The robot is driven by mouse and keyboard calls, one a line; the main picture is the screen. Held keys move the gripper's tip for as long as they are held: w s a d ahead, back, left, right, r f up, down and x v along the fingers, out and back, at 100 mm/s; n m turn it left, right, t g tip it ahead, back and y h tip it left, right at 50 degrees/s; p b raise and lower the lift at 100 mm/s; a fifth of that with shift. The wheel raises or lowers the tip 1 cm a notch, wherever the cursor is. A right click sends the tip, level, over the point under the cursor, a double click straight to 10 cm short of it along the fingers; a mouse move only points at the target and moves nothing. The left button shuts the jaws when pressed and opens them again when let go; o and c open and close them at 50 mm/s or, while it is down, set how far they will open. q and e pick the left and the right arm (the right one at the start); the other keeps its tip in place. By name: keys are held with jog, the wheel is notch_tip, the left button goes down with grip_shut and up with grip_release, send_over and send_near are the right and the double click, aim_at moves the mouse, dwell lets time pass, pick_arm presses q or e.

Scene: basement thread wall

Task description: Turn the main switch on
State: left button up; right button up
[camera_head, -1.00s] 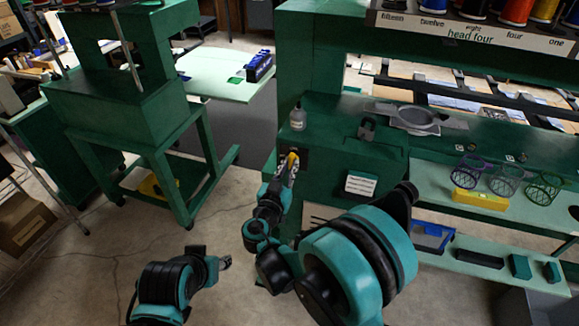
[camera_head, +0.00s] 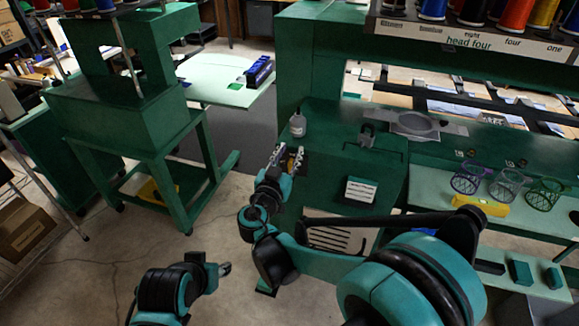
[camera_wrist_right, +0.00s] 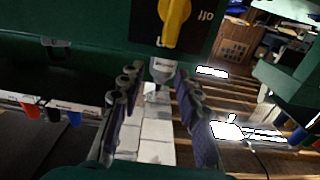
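The main switch is a yellow rotary knob (camera_wrist_right: 174,20) on a black plate (camera_wrist_right: 200,38) on the green machine. The wrist view shows it upside down, with an inverted "off" label beside the knob. In the head view, the knob is largely hidden by my right gripper (camera_head: 285,158) at the machine's left end. The right gripper also shows in the wrist view (camera_wrist_right: 155,90), its two fingers apart with nothing held between them, and the knob lies beyond the fingertips. My left gripper (camera_head: 223,268) hangs low over the floor, away from the switch; its opening is too small to judge.
A small bottle (camera_head: 298,124) stands on the machine just above the switch. A white label (camera_head: 361,190) is on the front panel. Open floor lies left of the machine.

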notch_tip(320, 180, up, 3)
jog(key=shift+f, duration=0.1)
dwell(0.4)
jog(key=s+d+g, duration=0.1)
jog(key=d, duration=0.2)
jog(key=s+d+f+g, duration=0.1)
jog(key=s+d, duration=0.1)
jog(key=d, duration=0.2)
jog(key=s+d+f+g, duration=0.1)
jog(key=d+g, duration=0.1)
jog(key=d, duration=0.2)
jog(key=shift+s+d+f+h, duration=0.1)
jog(key=shift+s+f+h, duration=0.1)
jog(key=shift+s+h, duration=0.1)
jog(key=s+d+f+n+g+y, duration=0.1)
jog(key=s+d+f+g, duration=0.25)
jog(key=s, duration=0.35)
jog(key=s+d+f+n+g+y, duration=0.1)
jog(key=s+d+f+g+y, duration=0.1)
jog(key=s+d+f, duration=0.45)
jog(key=s+a+n+y, duration=0.1)
jog(key=s+a+y, duration=0.2)
jog(key=s, duration=0.7)
jog(key=shift+a+f+n, duration=0.2)
jog(key=shift+f+n, duration=0.2)
jog(key=shift+f, duration=0.05)
jog(key=shift+g, duration=0.25)
